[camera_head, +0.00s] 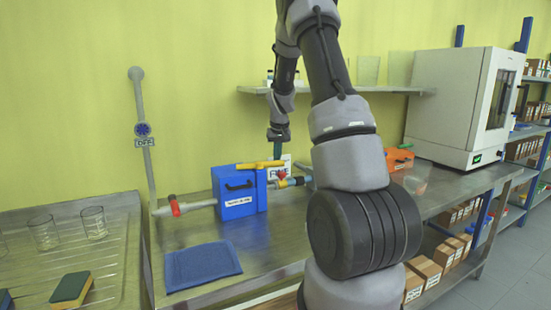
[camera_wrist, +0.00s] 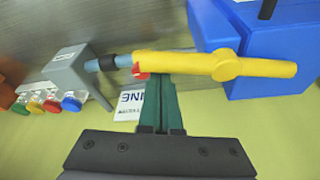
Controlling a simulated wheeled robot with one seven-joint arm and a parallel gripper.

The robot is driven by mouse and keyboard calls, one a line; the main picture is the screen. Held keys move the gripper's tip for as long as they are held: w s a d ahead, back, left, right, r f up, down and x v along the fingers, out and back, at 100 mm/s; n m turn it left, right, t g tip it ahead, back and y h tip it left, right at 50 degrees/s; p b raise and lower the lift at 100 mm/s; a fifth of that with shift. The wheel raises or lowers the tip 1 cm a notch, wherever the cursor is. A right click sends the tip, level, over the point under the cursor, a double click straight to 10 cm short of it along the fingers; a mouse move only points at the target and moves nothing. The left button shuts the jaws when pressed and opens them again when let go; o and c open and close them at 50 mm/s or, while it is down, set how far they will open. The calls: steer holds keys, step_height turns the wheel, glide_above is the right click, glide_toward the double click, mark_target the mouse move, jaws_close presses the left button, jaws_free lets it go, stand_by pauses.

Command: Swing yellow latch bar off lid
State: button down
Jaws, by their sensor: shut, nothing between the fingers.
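The yellow latch bar (camera_head: 260,164) lies across the top of the blue box (camera_head: 239,190) in the head view, with its right end sticking out past the box. In the wrist view the yellow latch bar (camera_wrist: 215,65) has a round pivot hub near the blue box (camera_wrist: 260,40), and its long arm reaches left. My gripper (camera_wrist: 161,82) has green fingers that are shut with nothing between them. The fingertips are right beside the bar's outer arm, near its free end; I cannot tell whether they touch. In the head view my gripper (camera_head: 277,150) points down just behind the bar.
A pipe with a red valve (camera_head: 175,205) enters the box from the left. A grey fitting (camera_wrist: 78,75) with coloured knobs (camera_wrist: 71,103) stands beyond the bar's free end. A blue mat (camera_head: 202,265) lies in front on the steel bench. A white oven (camera_head: 450,100) stands at right.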

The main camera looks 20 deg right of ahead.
steer(key=s+m, duration=0.1)
steer(key=s+m+h, duration=0.1)
steer(key=m, duration=0.1)
steer(key=shift+s+a+m, duration=0.2)
steer(key=shift+a+m, duration=0.1)
steer(key=s+a+m+g+h, duration=0.1)
steer(key=s+a+m+g, duration=0.2)
steer(key=m, duration=0.7)
steer(key=shift+s+a+h, duration=0.4)
steer(key=shift+s+a, duration=0.45)
steer(key=shift+s, duration=0.1)
steer(key=shift+a, duration=0.15)
steer(key=d, duration=0.4)
steer(key=v, duration=0.9)
steer(key=shift+a, duration=0.15)
